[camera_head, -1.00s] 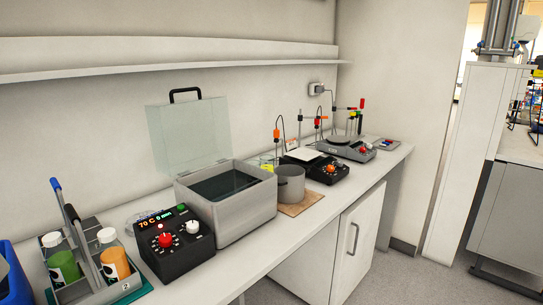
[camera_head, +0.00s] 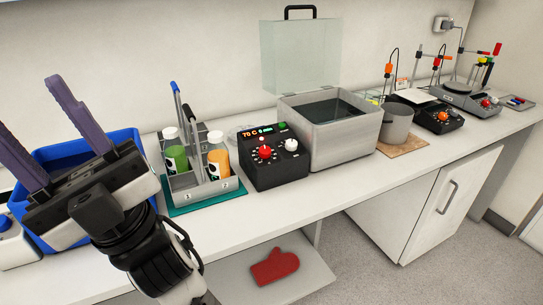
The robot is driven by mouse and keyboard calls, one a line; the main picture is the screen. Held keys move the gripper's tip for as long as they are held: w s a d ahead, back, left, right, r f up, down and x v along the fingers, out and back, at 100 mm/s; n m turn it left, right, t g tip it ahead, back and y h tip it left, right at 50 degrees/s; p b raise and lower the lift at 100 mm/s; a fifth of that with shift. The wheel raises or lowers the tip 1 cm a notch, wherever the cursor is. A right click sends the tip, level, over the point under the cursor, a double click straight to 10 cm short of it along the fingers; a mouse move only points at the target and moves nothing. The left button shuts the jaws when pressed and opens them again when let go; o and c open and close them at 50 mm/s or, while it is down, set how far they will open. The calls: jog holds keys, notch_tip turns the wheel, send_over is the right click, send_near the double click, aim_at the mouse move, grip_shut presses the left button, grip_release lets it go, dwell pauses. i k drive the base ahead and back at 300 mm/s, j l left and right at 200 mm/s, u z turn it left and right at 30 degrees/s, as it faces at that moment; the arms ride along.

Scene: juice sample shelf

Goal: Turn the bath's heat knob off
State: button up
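The bath (camera_head: 345,138) is a grey metal box with dark liquid inside and its clear lid (camera_head: 300,55) standing open. Its black control box (camera_head: 275,174) stands against its left side, with a lit red display (camera_head: 254,133) that seems to start with 70. A red knob (camera_head: 265,152) and a white knob (camera_head: 291,145) are on its sloped front; which one is the heat knob I cannot tell from labels. My gripper (camera_head: 40,130) is at the left, fingers pointing up and spread apart, empty, well away from the control box.
A grey carrier (camera_head: 205,188) with green and orange bottles stands between my gripper and the control box. A blue bin (camera_head: 95,148) is behind my gripper. A pot (camera_head: 397,124) and instruments stand right of the bath. A red mitt (camera_head: 275,267) lies on the lower shelf.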

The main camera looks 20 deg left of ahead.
aim_at(265, 152)
jog(key=k+l+u, duration=0.1)
jog(key=l+u, duration=0.25)
jog(key=k+l+u, duration=0.1)
jog(key=l+u, duration=0.25)
jog(key=k+l+u, duration=0.15)
jog(key=l+u, duration=0.2)
jog(key=i, duration=0.5)
